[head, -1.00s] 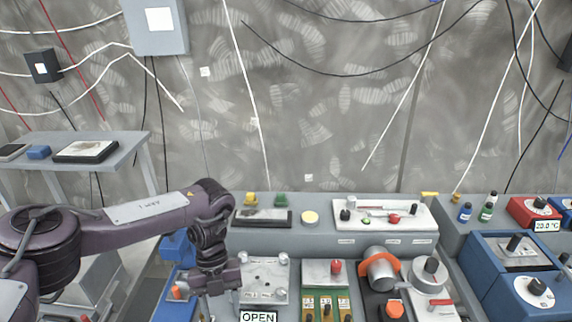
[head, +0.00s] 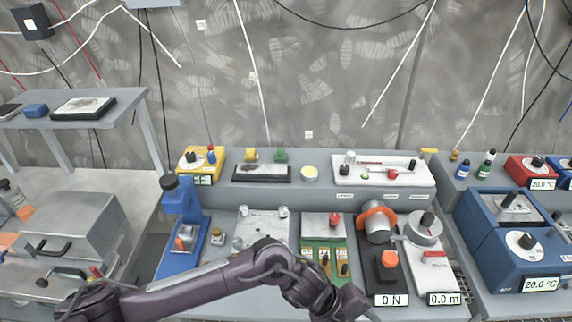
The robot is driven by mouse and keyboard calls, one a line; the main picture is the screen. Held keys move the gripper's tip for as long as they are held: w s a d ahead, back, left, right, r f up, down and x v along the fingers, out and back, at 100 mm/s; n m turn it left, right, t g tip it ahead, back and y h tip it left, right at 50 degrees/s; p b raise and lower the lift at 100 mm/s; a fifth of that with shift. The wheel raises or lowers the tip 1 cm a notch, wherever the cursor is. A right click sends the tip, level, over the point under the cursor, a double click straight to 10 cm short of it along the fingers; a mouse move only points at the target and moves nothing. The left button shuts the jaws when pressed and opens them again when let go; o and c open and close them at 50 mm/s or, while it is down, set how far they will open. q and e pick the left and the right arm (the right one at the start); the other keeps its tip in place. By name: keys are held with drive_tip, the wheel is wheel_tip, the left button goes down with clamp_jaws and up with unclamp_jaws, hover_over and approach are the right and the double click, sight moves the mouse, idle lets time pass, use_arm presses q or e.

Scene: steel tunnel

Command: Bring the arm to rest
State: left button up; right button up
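My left arm (head: 200,294) is dark purple and comes in from the lower left, stretched low along the front of the bench. Its gripper (head: 358,304) is at the bottom edge, just left of the "ON" label (head: 391,300). The fingers are cut off or too small to tell whether they are open, and I see nothing held. My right gripper is not in view.
The arm passes in front of a green-and-yellow panel (head: 310,254) and a white plate (head: 262,226). An orange-ringed cylinder (head: 378,226), an orange knob (head: 389,260) and a blue device (head: 181,238) stand nearby. Blue "20.0 °C" units (head: 513,245) stand at right.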

use_arm(q)
drive_tip(key=d+r+n+t+h, duration=0.3)
drive_tip(key=d+r+n, duration=0.15)
drive_tip(key=r, duration=0.25)
drive_tip(key=w+a+r+n+t+y, duration=0.35)
drive_tip(key=w+a+n+t, duration=0.2)
drive_tip(key=a+n, duration=0.5)
drive_tip(key=s+a+f+n+g+y, duration=0.1)
drive_tip(key=s+a+f+n+y, duration=0.3)
drive_tip(key=a, duration=0.6)
drive_tip(key=s+a+n+g+y, duration=0.1)
drive_tip(key=s+a+n, duration=0.1)
drive_tip(key=a+n, duration=0.55)
drive_tip(key=s+a+f+n+g+y, duration=0.1)
drive_tip(key=s+a+f+n+y, duration=0.2)
drive_tip(key=a, duration=0.8)
drive_tip(key=s+f+n+g+b, duration=0.1)
drive_tip(key=s+f+g+b, duration=0.15)
drive_tip(key=f, duration=2.95)
drive_tip(key=s+a+f, duration=0.2)
drive_tip(key=s+f, duration=0.7)
drive_tip(key=s, duration=0.1)
drive_tip(key=s+a+f+b, duration=0.1)
drive_tip(key=s+a+f, duration=0.1)
drive_tip(key=s+f, duration=0.7)
drive_tip(key=shift+s+f+g, duration=0.3)
drive_tip(key=shift+s+f, duration=0.05)
